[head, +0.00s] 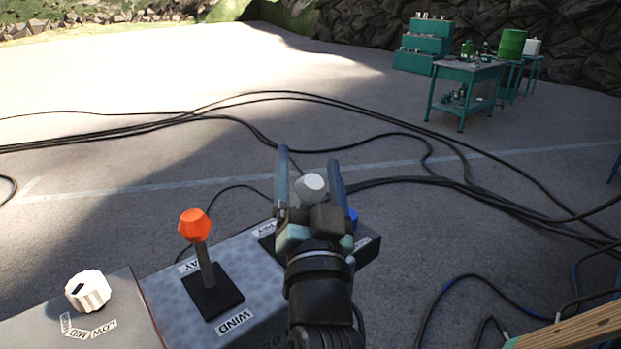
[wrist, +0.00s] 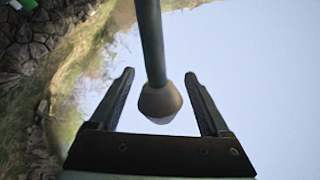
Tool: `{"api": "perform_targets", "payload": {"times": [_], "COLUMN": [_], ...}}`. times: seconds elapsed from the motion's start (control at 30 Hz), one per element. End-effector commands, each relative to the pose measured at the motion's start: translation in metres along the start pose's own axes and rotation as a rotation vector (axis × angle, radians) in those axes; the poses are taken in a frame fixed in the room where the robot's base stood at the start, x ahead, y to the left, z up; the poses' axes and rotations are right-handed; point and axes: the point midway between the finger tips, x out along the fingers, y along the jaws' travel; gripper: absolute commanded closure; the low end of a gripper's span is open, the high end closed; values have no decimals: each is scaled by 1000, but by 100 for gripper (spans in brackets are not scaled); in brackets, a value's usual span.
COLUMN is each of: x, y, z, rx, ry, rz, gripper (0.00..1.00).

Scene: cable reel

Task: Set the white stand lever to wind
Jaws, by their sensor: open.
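The white stand lever's knob (head: 313,186) shows between the two fingers of my gripper (head: 309,160) in the head view. My arm hides most of its shaft and its base. In the wrist view the lever's pale knob (wrist: 160,101) and dark shaft (wrist: 151,40) sit between the open fingers of my gripper (wrist: 159,75), with a gap on each side. The fingers are apart and hold nothing. A label beside the lever's base is partly hidden, and the lever's exact tilt cannot be told.
An orange-knobbed lever (head: 194,226) stands left of my gripper on the grey control box (head: 165,300), with a WIND label (head: 234,322) at its near side. A white dial (head: 88,291) is further left. Cables (head: 330,105) cross the ground. A green workbench (head: 468,73) stands far back.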

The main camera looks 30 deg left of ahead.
Motion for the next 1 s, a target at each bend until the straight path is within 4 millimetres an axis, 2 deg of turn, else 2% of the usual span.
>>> {"api": "perform_targets", "payload": {"times": [0.17,0.5,0.7,0.83,1.0], "x": [-17,-87,-117,-127,-130], "y": [2,3,2,1,0], "z": [3,5,3,1,0], "rx": [0,1,1,-1,-1], "ry": [1,2,2,1,1], "rz": [2,3,3,2,1], "gripper": [19,19,19,19,19]}}
